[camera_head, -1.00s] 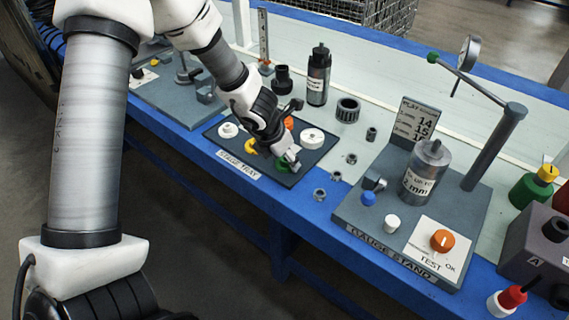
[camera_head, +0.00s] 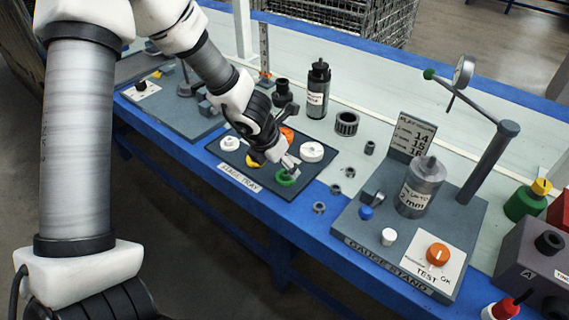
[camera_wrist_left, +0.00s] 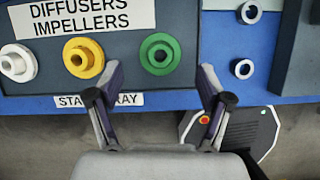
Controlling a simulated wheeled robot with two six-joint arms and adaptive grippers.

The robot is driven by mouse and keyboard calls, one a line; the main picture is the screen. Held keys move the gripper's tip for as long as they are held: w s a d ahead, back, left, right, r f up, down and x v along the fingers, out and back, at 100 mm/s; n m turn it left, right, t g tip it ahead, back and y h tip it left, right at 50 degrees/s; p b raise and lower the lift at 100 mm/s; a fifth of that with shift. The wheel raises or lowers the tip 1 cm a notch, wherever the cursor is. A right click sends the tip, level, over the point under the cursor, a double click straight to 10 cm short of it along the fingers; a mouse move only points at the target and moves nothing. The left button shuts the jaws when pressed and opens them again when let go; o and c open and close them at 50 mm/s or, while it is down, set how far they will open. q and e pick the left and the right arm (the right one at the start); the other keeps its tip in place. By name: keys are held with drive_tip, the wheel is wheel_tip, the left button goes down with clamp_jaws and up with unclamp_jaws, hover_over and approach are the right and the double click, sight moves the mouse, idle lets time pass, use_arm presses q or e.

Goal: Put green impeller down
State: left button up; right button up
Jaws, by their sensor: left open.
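The green impeller (camera_head: 287,178) lies on the dark stage tray (camera_head: 262,183) near its front right corner. It also shows in the left wrist view (camera_wrist_left: 160,54), lying flat in the lower row of the tray with its centre hole visible. My left gripper (camera_head: 287,164) is just above and behind it in the head view. In the left wrist view my left gripper (camera_wrist_left: 158,85) has its fingers spread wide, with nothing between them, and the impeller shows just beyond the fingertips, apart from them. My right gripper is not in view.
Beside it on the tray are a yellow impeller (camera_wrist_left: 84,58), a white one (camera_wrist_left: 17,63), an orange part (camera_head: 287,135) and a white disc (camera_head: 312,152). Small metal rings (camera_head: 319,208) lie right of the tray. The gauge stand (camera_head: 345,225) stands further right.

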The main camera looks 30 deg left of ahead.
use_arm(q)
drive_tip(key=p+v, duration=0.3)
drive_tip(key=v, duration=0.5)
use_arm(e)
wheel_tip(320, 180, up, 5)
